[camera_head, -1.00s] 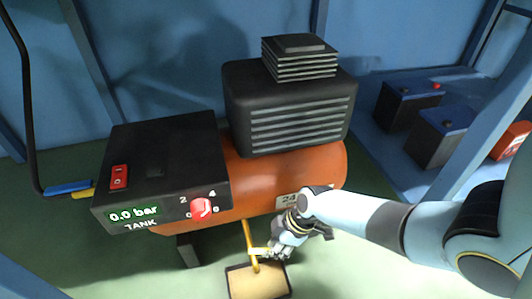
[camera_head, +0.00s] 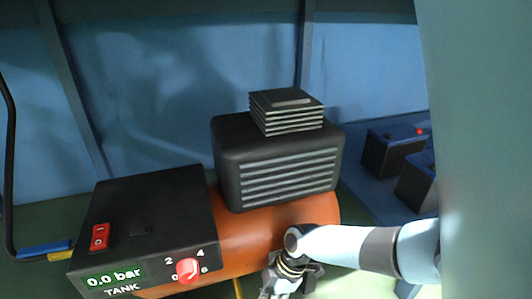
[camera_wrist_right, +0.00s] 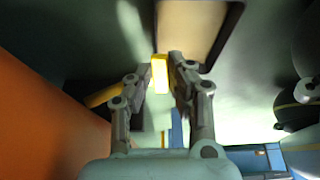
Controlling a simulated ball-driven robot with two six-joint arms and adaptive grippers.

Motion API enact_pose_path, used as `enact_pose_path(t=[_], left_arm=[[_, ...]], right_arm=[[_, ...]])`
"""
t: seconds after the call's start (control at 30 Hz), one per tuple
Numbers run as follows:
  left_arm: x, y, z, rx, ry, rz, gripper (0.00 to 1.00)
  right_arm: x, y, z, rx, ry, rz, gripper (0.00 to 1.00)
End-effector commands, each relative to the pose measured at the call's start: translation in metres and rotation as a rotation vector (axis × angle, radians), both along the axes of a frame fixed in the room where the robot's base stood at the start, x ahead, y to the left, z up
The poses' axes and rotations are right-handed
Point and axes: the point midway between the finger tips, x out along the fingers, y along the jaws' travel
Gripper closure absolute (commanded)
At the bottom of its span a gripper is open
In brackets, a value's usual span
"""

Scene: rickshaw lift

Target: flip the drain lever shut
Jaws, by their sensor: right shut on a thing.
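The compressor's orange tank (camera_head: 262,236) lies beneath a black ribbed motor housing (camera_head: 285,165). A yellow drain pipe (camera_head: 237,289) comes down from the tank; only a short piece shows at the bottom edge of the head view. In the right wrist view the pipe (camera_wrist_right: 104,95) slants in from the left, and the yellow drain lever (camera_wrist_right: 160,74) sits between my fingertips. My right gripper (camera_wrist_right: 161,70) is shut on the lever. In the head view the right gripper (camera_head: 277,288) is partly cut off by the bottom edge. My left gripper is not in view.
A black control box (camera_head: 150,222) with a red switch (camera_head: 100,237) and red knob (camera_head: 187,270) reads 0.0 bar. A tan-bottomed tray (camera_wrist_right: 195,30) lies beyond my fingertips. Batteries (camera_head: 392,150) stand at the right. A large grey-green surface (camera_head: 480,150) blocks the head view's right side.

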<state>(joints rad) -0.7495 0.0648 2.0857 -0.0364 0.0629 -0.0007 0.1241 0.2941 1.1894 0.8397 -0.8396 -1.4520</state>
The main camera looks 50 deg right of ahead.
Motion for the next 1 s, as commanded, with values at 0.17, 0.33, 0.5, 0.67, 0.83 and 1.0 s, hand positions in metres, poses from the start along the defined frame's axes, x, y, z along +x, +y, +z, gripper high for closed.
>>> enact_pose_path(t=[0.17, 0.33, 0.5, 0.67, 0.83, 1.0], left_arm=[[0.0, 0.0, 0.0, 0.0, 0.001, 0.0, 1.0], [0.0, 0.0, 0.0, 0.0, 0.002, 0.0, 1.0], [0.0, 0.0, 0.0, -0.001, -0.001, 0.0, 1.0], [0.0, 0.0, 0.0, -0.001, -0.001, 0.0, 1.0], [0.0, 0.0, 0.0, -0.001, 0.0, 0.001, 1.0], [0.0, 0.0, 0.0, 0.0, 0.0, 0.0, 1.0]], right_arm=[[-0.001, 0.0, -0.001, -0.001, 0.001, 0.002, 0.69], [0.0, 0.0, 0.0, -0.001, 0.0, 0.001, 0.6], [0.0, 0.0, 0.0, -0.002, -0.001, 0.001, 0.6], [-0.003, -0.006, 0.011, -0.003, -0.001, 0.002, 0.6], [-0.018, -0.027, 0.027, -0.006, 0.006, 0.003, 0.6], [-0.041, -0.065, 0.027, -0.005, 0.005, 0.001, 0.6]])
